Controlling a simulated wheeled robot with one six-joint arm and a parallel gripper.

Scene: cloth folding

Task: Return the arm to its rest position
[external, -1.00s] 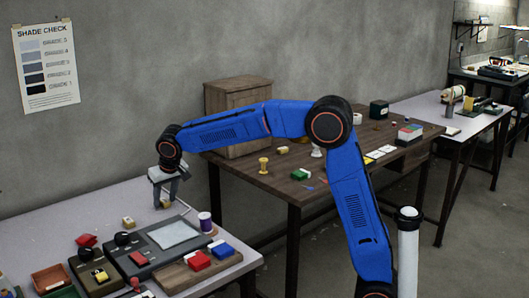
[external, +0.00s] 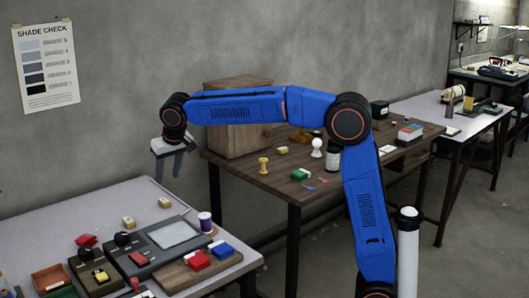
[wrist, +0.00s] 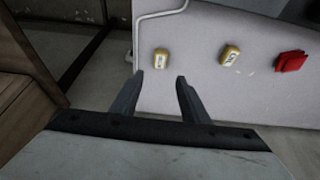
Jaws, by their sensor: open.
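My blue arm (external: 238,106) reaches left from its elbow over the pale left table (external: 60,215). My gripper (external: 168,176) hangs from its end above that table's back edge, fingers down, open and empty. In the wrist view my gripper (wrist: 160,76) shows two dark fingers apart with nothing between them. Two small yellow blocks, one (external: 165,202) below the fingers and one (external: 129,223) further left, lie on the table. They also show in the wrist view, the nearer block (wrist: 161,57) just beyond the fingertips in the picture.
A wooden cabinet (external: 232,142) stands on the brown table (external: 270,193), behind my forearm. The grey wall is close behind.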

